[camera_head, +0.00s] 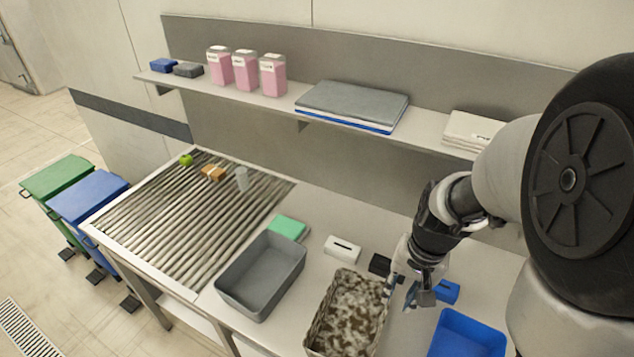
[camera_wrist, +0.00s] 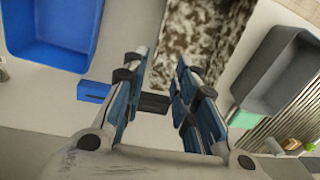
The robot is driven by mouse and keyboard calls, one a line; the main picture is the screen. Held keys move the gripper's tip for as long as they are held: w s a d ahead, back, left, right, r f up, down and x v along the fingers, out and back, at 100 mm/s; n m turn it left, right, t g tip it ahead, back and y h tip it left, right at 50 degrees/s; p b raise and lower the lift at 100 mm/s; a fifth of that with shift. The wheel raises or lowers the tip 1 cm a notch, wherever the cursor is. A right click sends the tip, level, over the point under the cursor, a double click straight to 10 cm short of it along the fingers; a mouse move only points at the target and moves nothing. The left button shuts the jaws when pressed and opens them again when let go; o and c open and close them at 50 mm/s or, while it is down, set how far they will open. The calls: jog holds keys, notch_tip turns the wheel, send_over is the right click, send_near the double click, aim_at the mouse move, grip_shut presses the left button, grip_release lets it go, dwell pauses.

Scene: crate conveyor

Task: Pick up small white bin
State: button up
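The small white bin (camera_head: 342,249) stands on the counter behind the crates, with a dark slot in its top. A small black bin (camera_head: 380,265) is just right of it, and a small blue bin (camera_head: 446,291) is farther right. My gripper (camera_head: 400,292) is to the right of the white bin, above the counter near the black and blue bins. In the wrist view my gripper (camera_wrist: 158,68) is open and empty; the black bin (camera_wrist: 153,103) shows between its fingers and the blue bin (camera_wrist: 93,92) at left. I cannot make out the white bin there; a finger may hide it.
A grey crate (camera_head: 228,290), a mottled crate (camera_head: 312,326) and a blue crate (camera_head: 468,338) line the counter front. A green-topped box (camera_head: 287,228) sits behind the grey crate. A roller conveyor (camera_head: 185,225) lies left. A loaded shelf (camera_head: 285,104) runs above.

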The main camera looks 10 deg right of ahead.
jog(key=b, duration=0.4)
send_near(381, 326)
notch_tip(381, 326, down, 5)
jog(key=shift+w+a+f+b, duration=0.15)
jog(key=shift+f+b, duration=0.25)
jog(key=shift+f, duration=0.65)
jog(key=shift+w+f+b, duration=0.15)
jog(key=shift+f+b, duration=0.25)
jog(key=shift+f, duration=0.65)
jog(key=shift+w+a+f+b, duration=0.15)
jog(key=shift+f+b, duration=0.25)
jog(key=shift+f, duration=0.65)
jog(key=shift+d+r, duration=0.1)
jog(key=shift+c, duration=0.4)
grip_shut()
